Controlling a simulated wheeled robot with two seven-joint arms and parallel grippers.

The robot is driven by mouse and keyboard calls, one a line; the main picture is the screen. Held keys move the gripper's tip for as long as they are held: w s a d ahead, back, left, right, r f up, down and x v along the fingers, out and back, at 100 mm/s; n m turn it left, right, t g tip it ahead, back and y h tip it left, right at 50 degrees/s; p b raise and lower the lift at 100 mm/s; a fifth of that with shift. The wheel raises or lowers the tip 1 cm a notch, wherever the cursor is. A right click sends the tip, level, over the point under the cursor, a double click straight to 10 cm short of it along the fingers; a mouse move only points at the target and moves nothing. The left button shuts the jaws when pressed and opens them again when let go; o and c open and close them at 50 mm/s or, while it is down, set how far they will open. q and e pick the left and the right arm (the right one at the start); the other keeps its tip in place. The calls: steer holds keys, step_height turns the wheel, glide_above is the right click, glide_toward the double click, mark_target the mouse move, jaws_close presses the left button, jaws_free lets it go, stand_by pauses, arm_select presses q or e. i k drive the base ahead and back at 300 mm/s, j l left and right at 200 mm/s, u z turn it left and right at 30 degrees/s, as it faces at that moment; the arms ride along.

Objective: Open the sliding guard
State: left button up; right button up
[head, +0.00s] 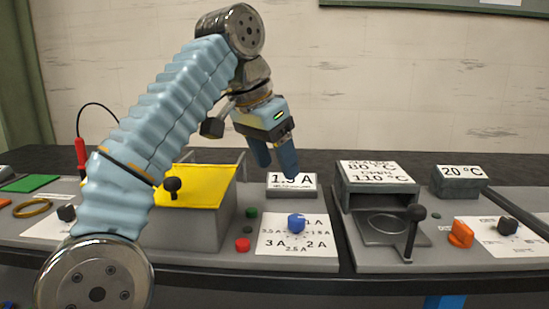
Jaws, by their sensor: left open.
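The guard looks to be the yellow panel (208,190) with a black ball knob (172,184), lying over the top of a grey box (190,228) left of centre. A thin metal rail or rod shows at its right back edge. My left arm crosses in front of the panel's left part and hides it. My left gripper (273,166) is open and empty, pointing down, to the right of the yellow panel and apart from it, in front of the 1.5 A display. My right gripper is not in view.
A display block (292,184) and a blue dial knob (296,222) on a white scale card are right of the box. Red (243,245) and green buttons sit beside it. Further right are a grey oven-like unit (380,190), a black-knobbed lever (414,230) and an orange knob (461,234).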

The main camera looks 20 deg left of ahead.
mark_target(173, 185)
steer(key=k, duration=1)
